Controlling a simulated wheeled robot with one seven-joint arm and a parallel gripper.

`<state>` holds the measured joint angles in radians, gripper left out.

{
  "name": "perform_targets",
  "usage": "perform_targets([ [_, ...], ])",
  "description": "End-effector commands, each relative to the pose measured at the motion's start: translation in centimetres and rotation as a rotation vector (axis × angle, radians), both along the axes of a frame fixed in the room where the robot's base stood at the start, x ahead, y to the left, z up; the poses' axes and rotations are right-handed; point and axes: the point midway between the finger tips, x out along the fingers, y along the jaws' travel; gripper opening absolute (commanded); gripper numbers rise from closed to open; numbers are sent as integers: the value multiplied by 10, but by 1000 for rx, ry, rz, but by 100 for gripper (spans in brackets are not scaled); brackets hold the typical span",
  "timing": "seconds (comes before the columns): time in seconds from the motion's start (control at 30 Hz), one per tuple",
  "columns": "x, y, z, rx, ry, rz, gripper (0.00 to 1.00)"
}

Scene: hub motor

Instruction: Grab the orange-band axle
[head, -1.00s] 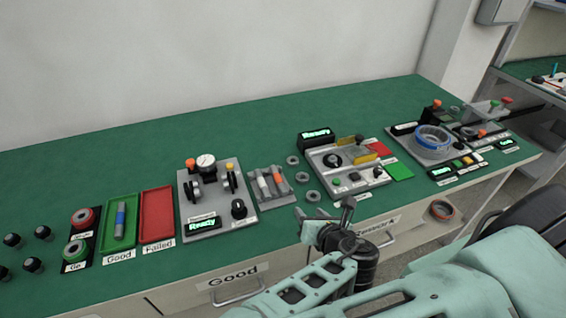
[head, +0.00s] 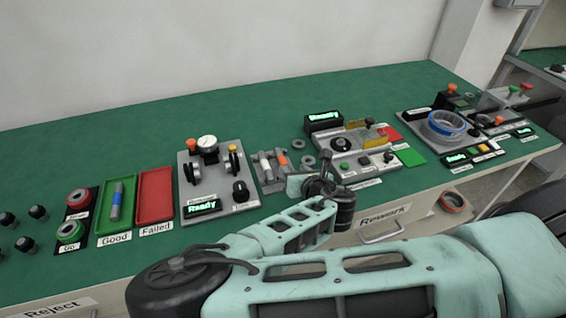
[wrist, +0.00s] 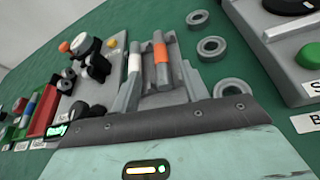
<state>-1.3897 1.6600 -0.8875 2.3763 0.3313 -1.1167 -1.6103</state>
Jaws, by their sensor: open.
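The orange-band axle (head: 283,161) is a grey rod with an orange ring. It lies in a grey rack (head: 268,186) beside a white-band axle (head: 266,165) on the green bench.
Loose grey rings (head: 308,145) lie right of the rack. A gauge station (head: 220,165) with a Ready display stands close on its left. Beyond it are a red Failed tray (head: 155,196) and a green Good tray (head: 102,210) holding a blue-band axle. A press station (head: 350,140) stands right.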

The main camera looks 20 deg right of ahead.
Motion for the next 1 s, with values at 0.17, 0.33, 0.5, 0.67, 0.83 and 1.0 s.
perform_targets([
  [0.17, 15, 1, -6, 0, 0, 1, 45],
  [0.33, 28, 2, -11, 1, 1, 0, 45],
  [0.5, 50, 4, -22, 2, 1, -1, 45],
  [0.67, 62, 5, -28, 0, 0, -1, 45],
  [0.83, 62, 5, -30, 0, 0, 0, 45],
  [1.0, 62, 5, -29, 0, 0, 0, 14],
])
